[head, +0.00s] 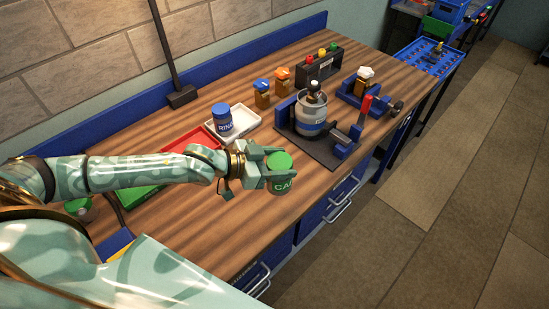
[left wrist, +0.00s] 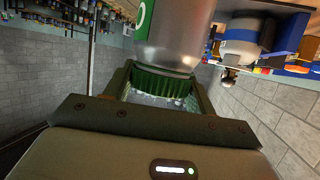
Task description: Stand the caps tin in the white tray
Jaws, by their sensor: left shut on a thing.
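The caps tin (head: 281,183) has a green lid and a green label with white letters. My left gripper (head: 268,165) is shut on it, near the table's front edge in the head view. The tin looks upright; its height above the wood is hard to tell. Its grey metal side (left wrist: 172,40) fills the upper middle of the left wrist view, between the fingers (left wrist: 160,85). The white tray (head: 253,120) lies behind and left of the gripper, with a blue-lidded rings tin (head: 222,122) standing in its left part. My right gripper is not in view.
A red tray (head: 190,140) adjoins the white tray, and a green tray (head: 140,195) lies partly hidden under my left arm. Two small jars (head: 262,95) stand behind. A grey canister (head: 311,116) sits on a dark fixture at right. Bare wood lies in front.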

